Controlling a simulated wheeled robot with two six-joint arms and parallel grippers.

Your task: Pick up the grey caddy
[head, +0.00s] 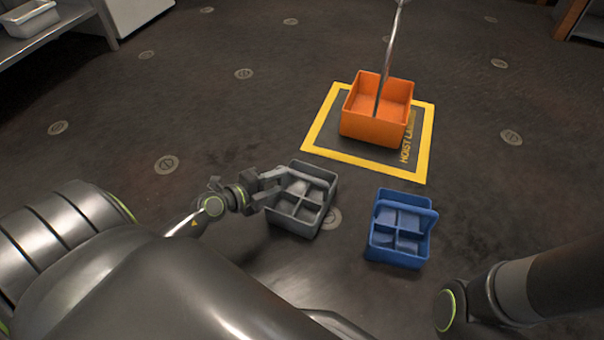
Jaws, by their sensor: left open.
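The grey caddy (301,210) stands on the dark floor, an open box with several compartments and a handle bar across its top. My left gripper (277,186) is at the caddy's left side, with its open fingers at the handle. I cannot tell whether the fingers touch the handle or sit around it. My right arm comes in at the lower right; its gripper is not in view.
A blue caddy (398,250) stands close to the right of the grey one. Behind them an orange bin (374,128) sits inside a yellow floor square (312,133), with a pole rising from it. A shelf with a bin (30,18) is at the upper left.

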